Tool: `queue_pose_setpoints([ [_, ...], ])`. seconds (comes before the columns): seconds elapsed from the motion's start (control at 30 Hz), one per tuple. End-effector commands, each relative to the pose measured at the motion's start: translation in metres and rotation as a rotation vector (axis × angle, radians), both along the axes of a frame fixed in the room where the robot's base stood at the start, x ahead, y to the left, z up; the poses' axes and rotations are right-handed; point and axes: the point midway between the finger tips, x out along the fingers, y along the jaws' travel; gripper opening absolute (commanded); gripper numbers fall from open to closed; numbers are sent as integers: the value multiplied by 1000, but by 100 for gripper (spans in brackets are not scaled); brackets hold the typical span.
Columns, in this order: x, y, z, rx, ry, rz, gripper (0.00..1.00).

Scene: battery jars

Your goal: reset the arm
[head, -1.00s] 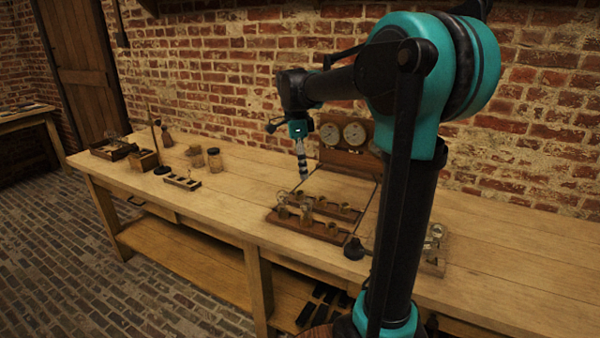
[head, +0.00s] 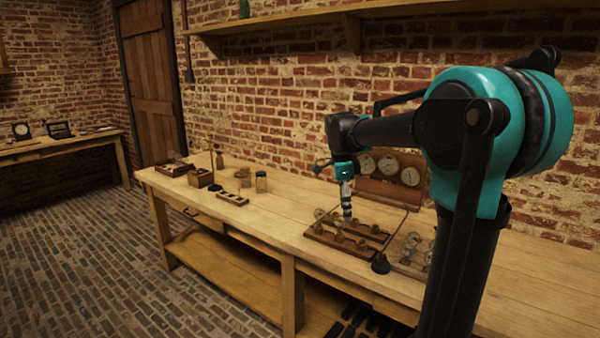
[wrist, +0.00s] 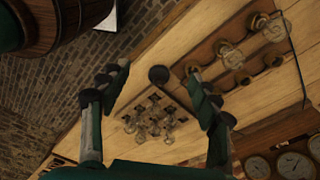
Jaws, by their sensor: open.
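My gripper (head: 346,207) hangs pointing down above the long wooden bench (head: 245,206), in front of a wooden panel with dials. It is empty. In the wrist view its two fingers (wrist: 155,82) are spread apart with nothing between them but the bench behind. My arm is bent at the elbow and reaches left over the bench from the right side of the head view. In the head view the fingertips are small and their exact height above the wooden jar rack (head: 318,235) is hard to tell.
The dial panel (head: 385,188) stands at the back by the brick wall. A second rack (head: 400,268) with glass jars lies right of the first. A black knob (head: 380,263) stands between them at the front.

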Motion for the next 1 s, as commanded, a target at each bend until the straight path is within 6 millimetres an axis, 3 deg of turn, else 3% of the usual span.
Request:
queue_pose_setpoints([
  [0.37,-23,-11,-30,18,-24,218,62],
  [0.57,-46,-20,-57,25,-52,420,62],
  [0.77,-90,-34,-103,7,-100,747,62],
  [1.0,-162,-48,-169,-81,-168,1237,62],
])
